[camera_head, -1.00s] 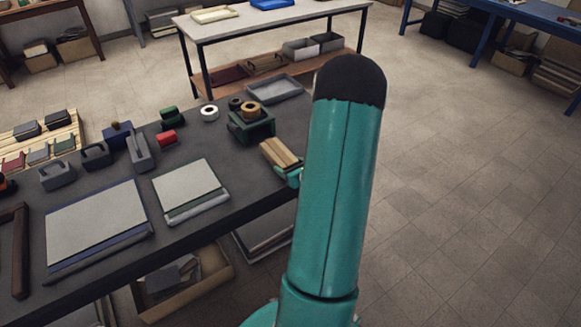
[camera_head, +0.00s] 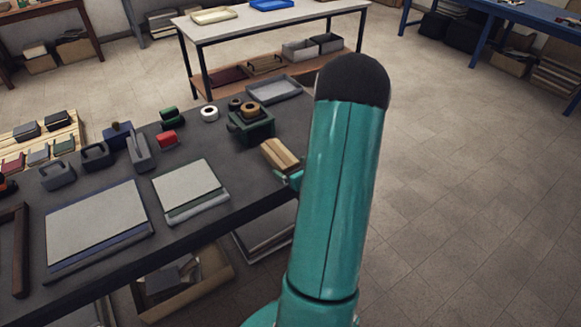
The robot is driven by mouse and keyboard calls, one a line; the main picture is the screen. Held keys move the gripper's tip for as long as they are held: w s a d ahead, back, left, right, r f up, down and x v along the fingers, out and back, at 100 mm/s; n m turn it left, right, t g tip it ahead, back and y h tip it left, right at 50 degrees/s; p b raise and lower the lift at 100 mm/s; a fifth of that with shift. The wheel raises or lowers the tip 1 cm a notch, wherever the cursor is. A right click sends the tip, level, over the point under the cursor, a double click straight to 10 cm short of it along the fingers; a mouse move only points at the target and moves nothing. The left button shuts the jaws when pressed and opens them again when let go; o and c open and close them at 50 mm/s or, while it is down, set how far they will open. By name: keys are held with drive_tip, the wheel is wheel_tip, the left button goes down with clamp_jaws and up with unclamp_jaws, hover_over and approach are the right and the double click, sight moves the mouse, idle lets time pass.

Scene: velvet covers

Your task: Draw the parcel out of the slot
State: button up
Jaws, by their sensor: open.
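A tan, box-like piece (camera_head: 281,154) with a lengthwise line along its top lies at the right edge of the dark workbench (camera_head: 240,198). It may be the parcel, its slot or both; I cannot tell which. A small teal end part of my gripper (camera_head: 291,179) shows right beside its near right end. The jaws are open, but the fingertips are mostly hidden behind my arm, and I cannot tell whether they touch the piece.
A green vise-like block (camera_head: 250,127) with tape rolls stands just behind the tan piece, with a grey tray (camera_head: 274,89) farther back. A white-topped pad (camera_head: 187,185) lies to the left. Open floor (camera_head: 470,190) lies to the right.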

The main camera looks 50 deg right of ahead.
drive_tip(key=v, duration=1.2)
drive_tip(key=shift+s+a, duration=0.15)
drive_tip(key=shift+s, duration=0.05)
drive_tip(key=shift+r, duration=0.1)
drive_tip(key=w+a+r+n+g+y, duration=0.1)
drive_tip(key=w+a+r+n+y, duration=0.25)
drive_tip(key=a+n, duration=0.35)
drive_tip(key=w+a+r+n+g+y, duration=0.1)
drive_tip(key=w+a+r+n+y, duration=0.25)
drive_tip(key=a, duration=0.45)
drive_tip(key=w+a+r+n+g+y, duration=0.1)
drive_tip(key=w+a+r+n+y, duration=0.3)
drive_tip(key=a+n, duration=0.35)
drive_tip(key=s+a+r+n+g+h, duration=0.2)
drive_tip(key=a+r+n, duration=0.3)
drive_tip(key=a+n, duration=0.3)
drive_tip(key=s+a+r+n+g+h, duration=0.2)
drive_tip(key=s+a+r+n+h, duration=0.2)
drive_tip(key=a+n, duration=0.4)
wheel_tip(320, 180, up, 2)
drive_tip(key=s+n, duration=0.1)
drive_tip(key=n, duration=0.5)
drive_tip(key=shift+s+a, duration=0.15)
drive_tip(key=shift+a, duration=0.1)
